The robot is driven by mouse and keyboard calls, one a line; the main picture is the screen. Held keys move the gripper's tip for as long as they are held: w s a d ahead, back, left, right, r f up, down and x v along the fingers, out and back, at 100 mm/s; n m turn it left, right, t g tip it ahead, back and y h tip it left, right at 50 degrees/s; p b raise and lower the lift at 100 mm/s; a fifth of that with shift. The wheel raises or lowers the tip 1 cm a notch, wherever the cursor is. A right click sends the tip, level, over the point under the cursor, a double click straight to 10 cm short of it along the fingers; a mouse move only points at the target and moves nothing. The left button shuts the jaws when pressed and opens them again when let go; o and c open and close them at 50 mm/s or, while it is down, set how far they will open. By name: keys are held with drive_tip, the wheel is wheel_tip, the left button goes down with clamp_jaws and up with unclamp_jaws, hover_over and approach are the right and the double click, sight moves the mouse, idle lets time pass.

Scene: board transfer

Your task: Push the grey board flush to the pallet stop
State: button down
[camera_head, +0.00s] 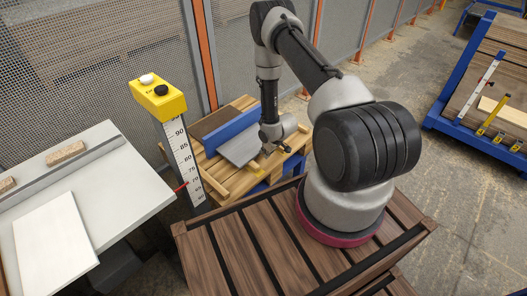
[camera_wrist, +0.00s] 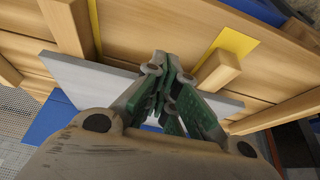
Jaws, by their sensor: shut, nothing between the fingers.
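The grey board (camera_head: 238,149) lies flat on the light wooden pallet (camera_head: 212,176), in front of a long blue upright strip (camera_head: 229,130) that looks like the pallet stop. Whether a gap is left between them I cannot tell. In the wrist view the grey board (camera_wrist: 90,76) runs across behind my fingers, with blue (camera_wrist: 48,120) beyond it. My gripper (camera_head: 268,151) is shut and empty, pointing down at the board's near right end. In the wrist view my gripper's fingertips (camera_wrist: 166,66) are together at the board's edge and hide its middle; contact is unclear.
Wooden blocks (camera_wrist: 219,71) and yellow patches (camera_wrist: 237,43) lie near my fingers on the pallet. A brown board (camera_head: 222,121) is behind the blue strip. A yellow button box (camera_head: 158,96) on a ruler post and a white table (camera_head: 100,150) stand left. A blue rack (camera_head: 452,111) stands right.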

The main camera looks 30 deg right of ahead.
drive_tip(key=shift+s+d, duration=0.3)
drive_tip(key=shift+s, duration=0.4)
wheel_tip(320, 180, up, 7)
idle(0.6)
